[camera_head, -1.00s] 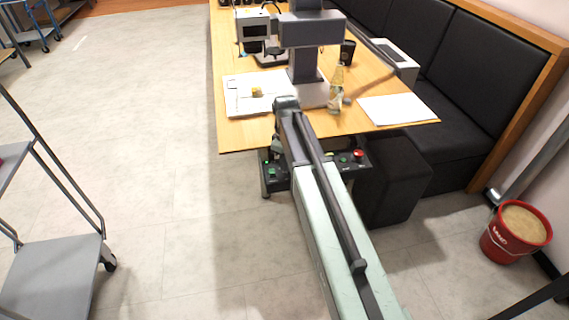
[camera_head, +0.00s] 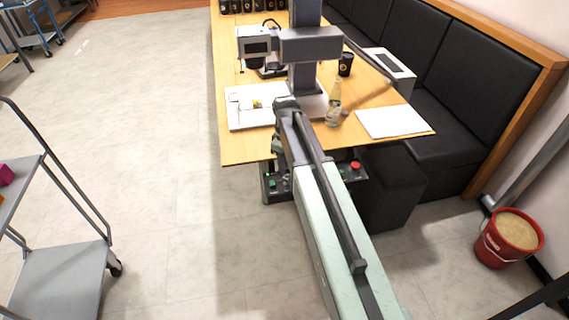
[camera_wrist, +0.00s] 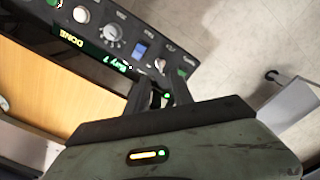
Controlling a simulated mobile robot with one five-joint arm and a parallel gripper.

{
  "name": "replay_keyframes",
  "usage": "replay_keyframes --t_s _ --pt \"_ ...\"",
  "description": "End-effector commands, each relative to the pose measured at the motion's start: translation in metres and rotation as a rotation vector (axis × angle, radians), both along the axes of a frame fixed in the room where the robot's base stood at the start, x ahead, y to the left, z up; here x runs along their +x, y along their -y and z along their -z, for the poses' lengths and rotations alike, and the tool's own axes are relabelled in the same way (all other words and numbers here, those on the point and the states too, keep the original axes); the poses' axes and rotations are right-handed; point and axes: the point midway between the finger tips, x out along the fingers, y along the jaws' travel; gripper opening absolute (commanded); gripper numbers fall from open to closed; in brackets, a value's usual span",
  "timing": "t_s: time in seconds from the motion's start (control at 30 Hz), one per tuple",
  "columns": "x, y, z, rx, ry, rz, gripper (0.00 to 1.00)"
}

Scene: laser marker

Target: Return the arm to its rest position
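My arm (camera_head: 335,235) reaches forward from the bottom of the head view toward the table's front edge. Its far end bends down beside the control panel (camera_head: 352,166) of the laser marker (camera_head: 305,72). My gripper is mostly hidden behind the arm there. In the wrist view my gripper (camera_wrist: 160,84) shows two dark fingers with a gap between them and nothing held. The control panel fills the top left there, with a knob (camera_wrist: 111,34), a blue switch and a lit display (camera_wrist: 88,48) reading "DONE".
The wooden table (camera_head: 238,148) carries a white tray (camera_head: 246,121), a bottle (camera_head: 334,104), a black cup (camera_head: 346,64) and a white sheet (camera_head: 394,121). A black stool (camera_head: 395,190) stands right of my arm. A grey cart (camera_head: 65,275) is at left, a red bucket (camera_head: 495,250) at right. Floor between is clear.

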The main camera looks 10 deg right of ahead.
Motion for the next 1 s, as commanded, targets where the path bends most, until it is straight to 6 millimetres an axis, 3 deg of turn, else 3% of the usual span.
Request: replay_keyframes --t_s 0.03,0.53,0.67,0.73,0.83,1.0 --pt "0.000 0.000 -0.012 0.000 0.000 0.000 0.28" --pt "0.000 0.000 -0.010 0.000 0.000 -0.001 0.28" --pt "-0.001 -0.001 -0.025 0.000 0.000 -0.001 0.28" --pt "-0.016 -0.001 -0.042 0.000 0.000 -0.002 0.28" --pt "-0.054 -0.002 -0.062 0.000 0.000 0.044 0.28" --pt "-0.123 -0.003 -0.082 0.000 0.000 0.345 0.28"
